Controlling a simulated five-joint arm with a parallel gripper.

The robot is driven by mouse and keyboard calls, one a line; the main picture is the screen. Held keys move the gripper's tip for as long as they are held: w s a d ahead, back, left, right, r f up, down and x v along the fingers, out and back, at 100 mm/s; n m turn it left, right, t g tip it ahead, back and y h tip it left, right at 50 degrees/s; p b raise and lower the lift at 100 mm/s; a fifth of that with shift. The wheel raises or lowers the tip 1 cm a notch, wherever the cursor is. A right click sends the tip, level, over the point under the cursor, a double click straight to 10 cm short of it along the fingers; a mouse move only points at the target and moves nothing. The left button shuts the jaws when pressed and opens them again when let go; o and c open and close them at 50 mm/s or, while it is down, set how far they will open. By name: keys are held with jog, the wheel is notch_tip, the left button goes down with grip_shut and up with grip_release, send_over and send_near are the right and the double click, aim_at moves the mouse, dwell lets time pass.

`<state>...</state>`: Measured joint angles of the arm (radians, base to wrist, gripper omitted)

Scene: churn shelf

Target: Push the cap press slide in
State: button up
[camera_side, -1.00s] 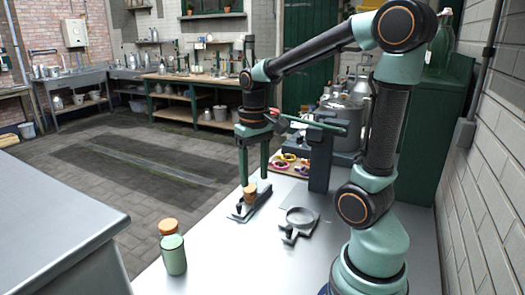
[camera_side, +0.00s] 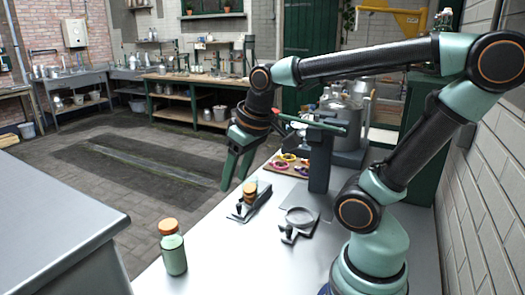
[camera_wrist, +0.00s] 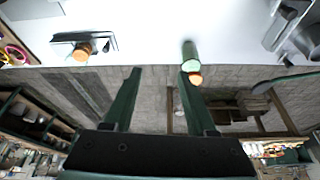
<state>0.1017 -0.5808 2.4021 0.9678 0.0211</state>
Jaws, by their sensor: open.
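A dark grey low slide (camera_side: 261,198) with a small upright knob lies on the white bench, left of the dark press column (camera_side: 321,165). An orange-brown capped piece (camera_side: 250,188) stands on it. The slide also shows at upper left in the wrist view (camera_wrist: 97,37). My gripper (camera_side: 233,180) is open and empty, tilted in the air just left of the slide in the side view. Its two green fingers (camera_wrist: 158,78) are apart with nothing between them. Whether the slide is fully in cannot be told.
A green bottle with an orange cap (camera_side: 173,250) stands at the bench's front left. A grey ring-shaped holder (camera_side: 299,217) sits right of the slide. A tray of coloured rings (camera_side: 288,163) and metal cans (camera_side: 350,115) are behind. The bench front is mostly clear.

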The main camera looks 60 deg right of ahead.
jog(key=shift+d, duration=0.1)
jog(key=m+g+y, duration=0.3)
jog(key=m+g, duration=0.5)
send_near(290, 227)
jog(key=shift+n+t, duration=0.3)
jog(key=x, duration=0.8)
jog(key=shift+s+f, duration=0.25)
jog(key=c, duration=0.9)
grip_shut()
jog(key=shift+s, duration=0.1)
